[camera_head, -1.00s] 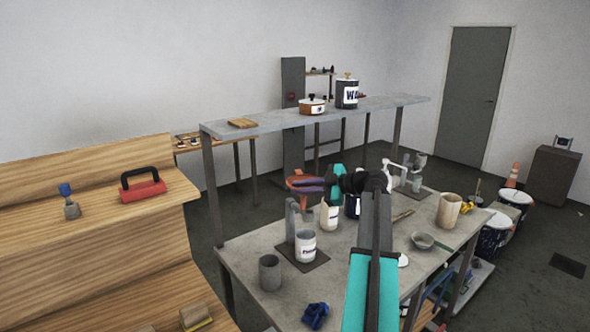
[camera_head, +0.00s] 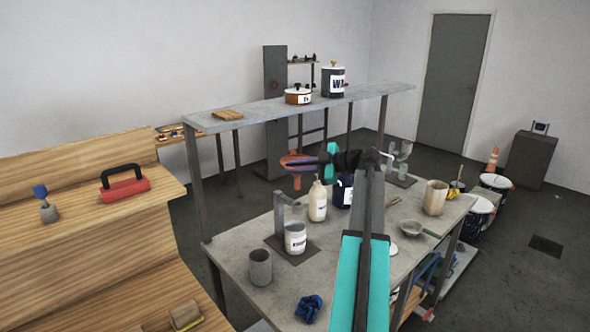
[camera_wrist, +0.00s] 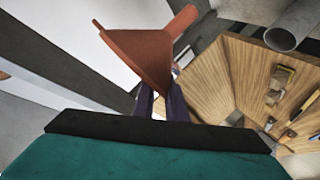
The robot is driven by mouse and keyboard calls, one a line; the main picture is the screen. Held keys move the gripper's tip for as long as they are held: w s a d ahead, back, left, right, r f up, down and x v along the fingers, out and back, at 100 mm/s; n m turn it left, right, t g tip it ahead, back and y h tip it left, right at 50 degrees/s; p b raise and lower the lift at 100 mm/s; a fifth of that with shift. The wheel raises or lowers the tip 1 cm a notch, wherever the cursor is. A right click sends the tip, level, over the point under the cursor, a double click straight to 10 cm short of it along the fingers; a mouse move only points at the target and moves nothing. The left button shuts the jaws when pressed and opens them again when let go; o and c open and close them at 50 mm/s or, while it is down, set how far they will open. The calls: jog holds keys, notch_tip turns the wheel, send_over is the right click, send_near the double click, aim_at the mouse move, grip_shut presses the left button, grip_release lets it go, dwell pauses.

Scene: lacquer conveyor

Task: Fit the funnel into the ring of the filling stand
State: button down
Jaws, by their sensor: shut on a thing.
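The orange-red funnel (camera_head: 296,158) is in my gripper (camera_head: 314,160), whose purple fingers are shut on it. In the head view it is held in the air above the table, its wide part up and a narrower part below. It also fills the upper middle of the wrist view (camera_wrist: 142,52), with a tube-like part toward the upper right. The filling stand appears to be the grey upright (camera_head: 280,212) on a dark base plate, below and slightly left of the funnel. A white labelled jar (camera_head: 295,239) stands on that plate. I cannot make out the ring clearly.
A white bottle (camera_head: 318,203) and a dark labelled can (camera_head: 344,190) stand close behind the stand. A grey cup (camera_head: 260,267) and a blue object (camera_head: 307,309) are in front. A raised shelf (camera_head: 260,117) runs behind the table. A wooden bench (camera_head: 90,210) is at left.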

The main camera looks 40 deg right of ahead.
jog(key=shift+f+b, duration=0.1)
jog(key=shift+b, duration=0.4)
jog(key=shift+f+b, duration=2.4)
jog(key=shift+b, duration=0.1)
jog(key=shift+s+b, duration=0.1)
jog(key=shift+b, duration=1.9)
jog(key=shift+f+b, duration=1.95)
jog(key=shift+b, duration=0.1)
dwell(1.0)
